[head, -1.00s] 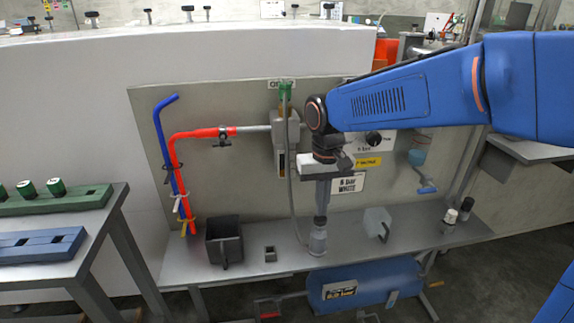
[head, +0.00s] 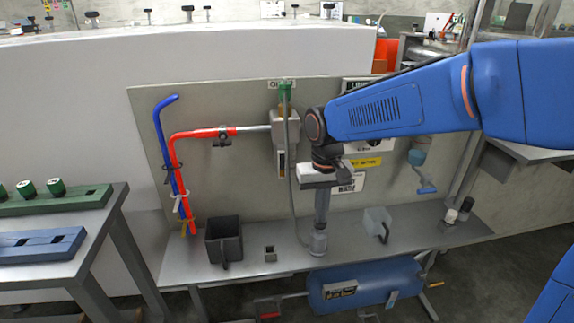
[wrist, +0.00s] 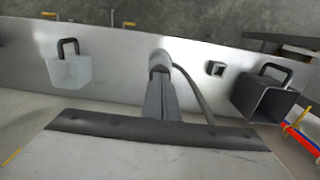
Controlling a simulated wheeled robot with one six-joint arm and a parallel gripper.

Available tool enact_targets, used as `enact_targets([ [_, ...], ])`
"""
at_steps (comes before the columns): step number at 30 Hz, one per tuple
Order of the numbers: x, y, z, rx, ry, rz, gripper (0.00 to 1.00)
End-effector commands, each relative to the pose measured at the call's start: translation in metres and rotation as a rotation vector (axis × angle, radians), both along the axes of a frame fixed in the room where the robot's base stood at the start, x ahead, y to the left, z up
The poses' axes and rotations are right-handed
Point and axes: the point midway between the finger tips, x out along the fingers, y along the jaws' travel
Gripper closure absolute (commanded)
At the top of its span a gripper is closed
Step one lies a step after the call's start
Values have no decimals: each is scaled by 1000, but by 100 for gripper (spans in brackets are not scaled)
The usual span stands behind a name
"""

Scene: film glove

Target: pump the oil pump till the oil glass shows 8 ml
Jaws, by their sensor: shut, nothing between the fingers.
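The oil pump (head: 318,243) is a small pale metal cylinder standing on the bench, with a thin grey hose leading up from it. My gripper (head: 320,226) points straight down, shut and empty, with its fingertips at the pump's top. In the wrist view the shut fingers (wrist: 161,92) reach the round pump head (wrist: 160,58); they seem to touch it. The oil glass (head: 282,162) looks like the narrow upright window below the grey box on the back panel. Its scale and level are too small to read.
A dark open bin (head: 223,241) and a small grey socket block (head: 270,254) stand left of the pump. A translucent jug (head: 376,222) stands to its right. Red (head: 204,133) and blue (head: 161,125) pipes run on the panel. A blue tank (head: 365,284) lies under the bench.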

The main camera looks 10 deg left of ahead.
Motion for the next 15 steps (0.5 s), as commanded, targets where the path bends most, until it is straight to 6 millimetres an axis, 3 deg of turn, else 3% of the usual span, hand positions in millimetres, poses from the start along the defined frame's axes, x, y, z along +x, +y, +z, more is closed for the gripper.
enact_targets([
  [15,0,0,-2,0,0,0,100],
])
